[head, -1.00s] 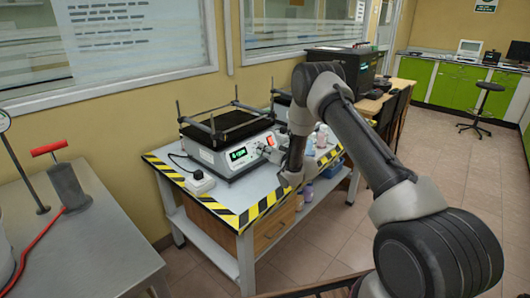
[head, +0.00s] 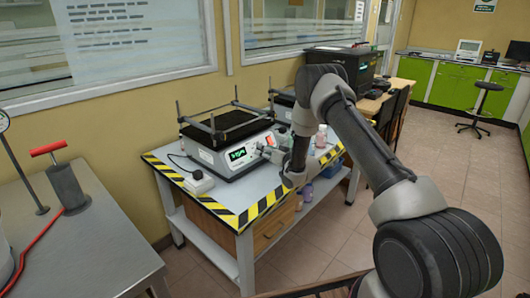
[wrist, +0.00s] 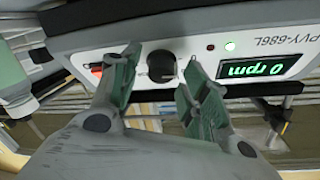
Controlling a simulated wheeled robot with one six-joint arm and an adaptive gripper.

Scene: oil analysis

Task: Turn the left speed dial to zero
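The left shaker (head: 222,161) is a white box with a black tray top, standing on the bench in the head view. Its front panel (wrist: 200,48) fills the top of the wrist view, with a round black dial (wrist: 161,66) on it. A green display (wrist: 258,67) beside the dial reads 0 rpm, turned over in the picture; it also shows in the head view (head: 238,154). My gripper (wrist: 160,62) is open, with one finger on each side of the dial and a visible gap to both. In the head view my arm partly hides the panel's right end.
An orange switch (wrist: 97,70) is near the left finger. A second shaker (head: 284,103), bottles (head: 321,137) and a white power block (head: 199,182) share the striped-edge bench.

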